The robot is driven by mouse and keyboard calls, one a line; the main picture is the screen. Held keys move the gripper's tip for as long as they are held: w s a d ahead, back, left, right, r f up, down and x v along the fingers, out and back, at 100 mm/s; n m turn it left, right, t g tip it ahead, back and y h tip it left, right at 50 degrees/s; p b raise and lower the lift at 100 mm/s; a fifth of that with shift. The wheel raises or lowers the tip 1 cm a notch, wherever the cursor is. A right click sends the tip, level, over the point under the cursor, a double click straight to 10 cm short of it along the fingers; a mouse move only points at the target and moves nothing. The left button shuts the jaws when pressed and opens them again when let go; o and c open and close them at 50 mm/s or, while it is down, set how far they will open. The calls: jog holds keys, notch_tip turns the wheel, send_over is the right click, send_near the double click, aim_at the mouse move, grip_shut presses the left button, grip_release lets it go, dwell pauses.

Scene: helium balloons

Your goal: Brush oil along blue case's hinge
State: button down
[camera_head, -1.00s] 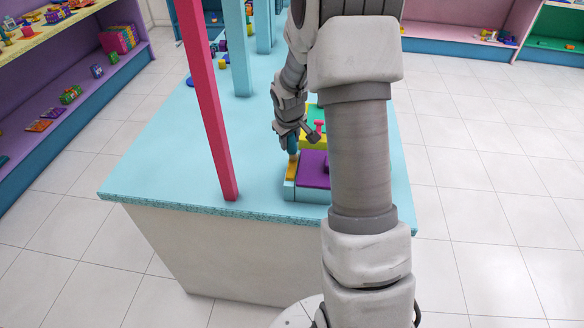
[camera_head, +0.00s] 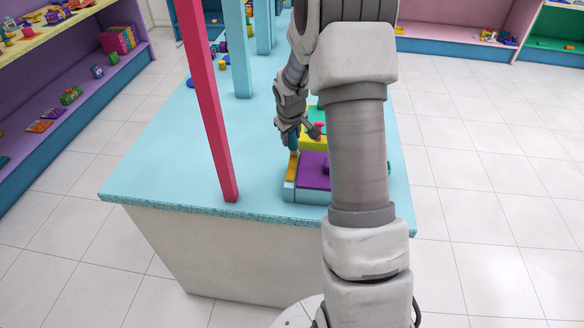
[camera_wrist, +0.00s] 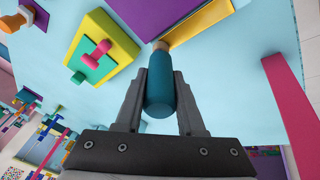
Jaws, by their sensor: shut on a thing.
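A light blue case (camera_head: 309,197) with a purple panel (camera_head: 313,172) and a yellow-orange strip (camera_head: 292,168) along its left side sits on the table near its front edge. In the wrist view, the purple panel (camera_wrist: 172,14) and the strip (camera_wrist: 200,24) show at the top. My gripper (camera_wrist: 158,108) is shut on the teal handle of a brush (camera_wrist: 159,88). The brush's tan tip (camera_wrist: 161,46) points at the near end of the strip; I cannot tell if it touches. In the head view, my gripper (camera_head: 293,143) is over the strip's far end.
A yellow box (camera_wrist: 116,38) with pink and green parts stands close beside the case. A pink post (camera_head: 215,130) rises from the light blue table (camera_head: 160,170) to the left. Bare tabletop lies between post and case. Shelves stand farther off.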

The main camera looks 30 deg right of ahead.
jog(key=shift+s+a+r+b, duration=0.1)
jog(key=shift+s+a+b, duration=0.55)
jog(key=shift+s, duration=0.4)
jog(key=shift+s+a+b, duration=0.4)
jog(key=shift+s+a, duration=0.35)
jog(key=shift+s, duration=0.25)
jog(key=shift+w, duration=0.1)
jog(key=shift+w+d+p, duration=0.35)
jog(key=shift+w+d, duration=0.35)
jog(key=shift+w, duration=0.3)
jog(key=shift+w+d+p, duration=0.35)
jog(key=shift+w+d, duration=0.35)
jog(key=shift+w, duration=0.3)
jog(key=shift+s, duration=0.1)
